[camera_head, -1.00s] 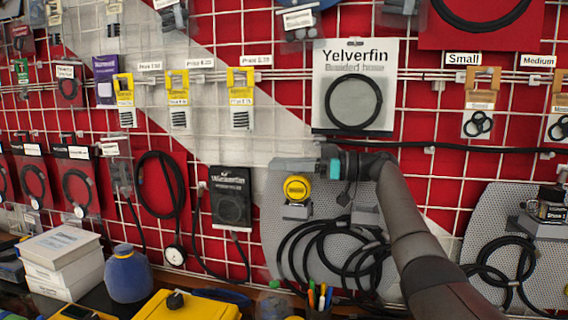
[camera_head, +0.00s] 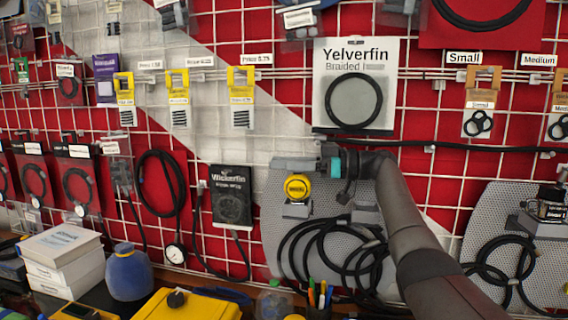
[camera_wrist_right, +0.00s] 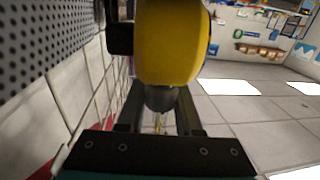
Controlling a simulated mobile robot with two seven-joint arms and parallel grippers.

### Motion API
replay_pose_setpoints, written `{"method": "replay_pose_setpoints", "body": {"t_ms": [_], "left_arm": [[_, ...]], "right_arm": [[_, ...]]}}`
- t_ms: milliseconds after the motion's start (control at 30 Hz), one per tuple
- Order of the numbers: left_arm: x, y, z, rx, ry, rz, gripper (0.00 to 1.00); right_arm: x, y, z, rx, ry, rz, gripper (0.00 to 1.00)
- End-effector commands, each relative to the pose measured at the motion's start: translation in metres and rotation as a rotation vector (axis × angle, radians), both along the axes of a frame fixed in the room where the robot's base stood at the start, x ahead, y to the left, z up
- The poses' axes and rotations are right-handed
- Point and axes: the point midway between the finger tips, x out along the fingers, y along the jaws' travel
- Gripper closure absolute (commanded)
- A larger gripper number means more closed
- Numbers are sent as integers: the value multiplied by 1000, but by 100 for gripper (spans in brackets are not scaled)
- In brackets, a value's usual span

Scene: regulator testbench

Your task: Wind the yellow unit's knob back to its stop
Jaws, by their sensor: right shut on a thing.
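The yellow unit (camera_head: 298,186) is mounted on a grey perforated panel (camera_head: 277,235) in the head view. In the right wrist view its rounded yellow body (camera_wrist_right: 172,42) fills the top centre, with a dark knob (camera_wrist_right: 160,98) at its lower end. My right gripper (camera_head: 300,164) reaches in from the right, just above the yellow unit. In the wrist view the fingers of this gripper (camera_wrist_right: 158,108) stand either side of the dark knob and are shut on it. The knob is hidden in the head view. My left gripper is not in view.
Black coiled hoses (camera_head: 330,250) hang below the unit on the panel. A Yelverfin hose pack (camera_head: 333,60) hangs above. A wire grid holds other goods around. Below are a yellow case (camera_head: 190,305), a blue bottle (camera_head: 128,275) and a pen cup (camera_head: 318,305).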

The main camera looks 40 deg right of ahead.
Motion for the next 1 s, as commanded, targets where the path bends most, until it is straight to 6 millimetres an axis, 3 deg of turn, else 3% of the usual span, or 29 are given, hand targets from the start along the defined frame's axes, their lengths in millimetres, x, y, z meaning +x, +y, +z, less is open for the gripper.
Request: {"method": "replay_pose_setpoints", "body": {"t_ms": [867,900,1000], "left_arm": [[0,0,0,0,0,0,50],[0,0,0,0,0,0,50],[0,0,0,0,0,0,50]], "right_arm": [[0,0,-2,-1,5,3,100],[0,1,-2,-1,5,3,63],[0,0,-2,-1,4,3,52]]}}
